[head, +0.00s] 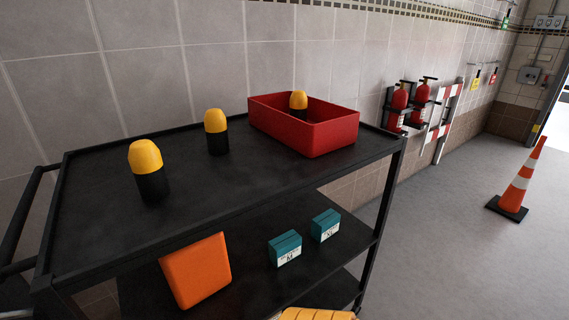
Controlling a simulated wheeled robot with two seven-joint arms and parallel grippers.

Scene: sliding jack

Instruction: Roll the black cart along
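The black cart (230,190) stands close in front of me along the tiled wall, filling the left and middle of the head view. Its push handle (18,230) sticks out at the left end. Two yellow-and-black jacks, one nearer (149,170) and one farther (217,132), stand upright on the top shelf. A red bin (330,132) sits at the shelf's far right end with another yellow-topped piece (298,102) in it. Neither of my grippers shows clearly in this view.
Lower shelves hold an orange box (196,271) and two teal boxes (285,248) (325,225). Something yellow (317,314) shows at the bottom edge. Fire extinguishers (400,107) and a red-white barrier (442,122) are at the wall. A traffic cone (522,182) stands right on open grey floor.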

